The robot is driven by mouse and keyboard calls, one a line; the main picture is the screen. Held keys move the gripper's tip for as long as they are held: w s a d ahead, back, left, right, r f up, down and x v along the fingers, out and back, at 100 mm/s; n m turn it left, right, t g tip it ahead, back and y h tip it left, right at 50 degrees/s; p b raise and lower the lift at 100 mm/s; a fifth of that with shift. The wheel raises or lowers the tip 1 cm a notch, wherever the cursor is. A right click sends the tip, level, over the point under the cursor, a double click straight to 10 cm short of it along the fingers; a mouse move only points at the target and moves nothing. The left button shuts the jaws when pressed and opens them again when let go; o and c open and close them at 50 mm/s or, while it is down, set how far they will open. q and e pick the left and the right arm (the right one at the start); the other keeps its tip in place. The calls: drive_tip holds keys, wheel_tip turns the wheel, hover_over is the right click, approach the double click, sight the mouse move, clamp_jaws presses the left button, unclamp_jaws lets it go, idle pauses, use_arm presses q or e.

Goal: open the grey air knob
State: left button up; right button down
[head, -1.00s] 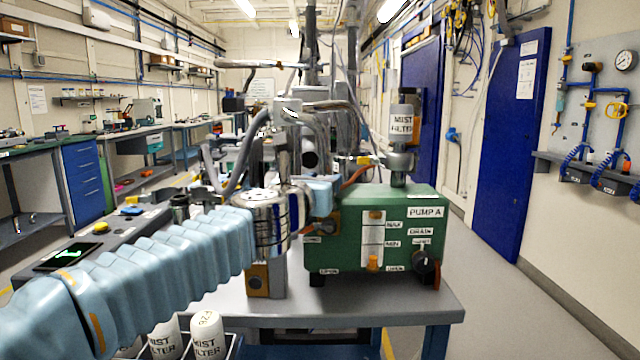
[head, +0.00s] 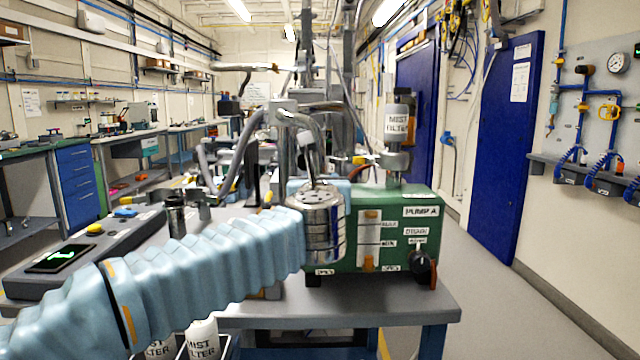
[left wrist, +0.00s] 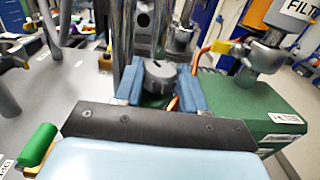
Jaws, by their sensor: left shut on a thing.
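The grey knob (left wrist: 160,76) shows in the left wrist view, a round dark-grey cap with a mark on its top. My left gripper (left wrist: 160,90) has its blue fingers on either side of this knob and is shut on it. In the head view my left arm, in a light-blue ribbed sleeve, reaches in from the left. Its metal wrist (head: 322,225) hides the fingers and the knob there. My right gripper is in neither view.
The green pump (head: 390,215), labelled PUMP A, stands on the grey bench (head: 400,305) just beyond my wrist. A mist filter (head: 397,122) rises above it. Metal pipes stand close behind. A floor aisle lies open to the right.

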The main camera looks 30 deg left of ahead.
use_arm(q)
drive_tip(key=o, duration=1)
drive_tip(key=shift+o, duration=0.2)
drive_tip(key=b+v, duration=0.2)
drive_tip(key=v, duration=1.1)
drive_tip(key=shift+s+d, duration=0.2)
drive_tip(key=shift+s, duration=0.15)
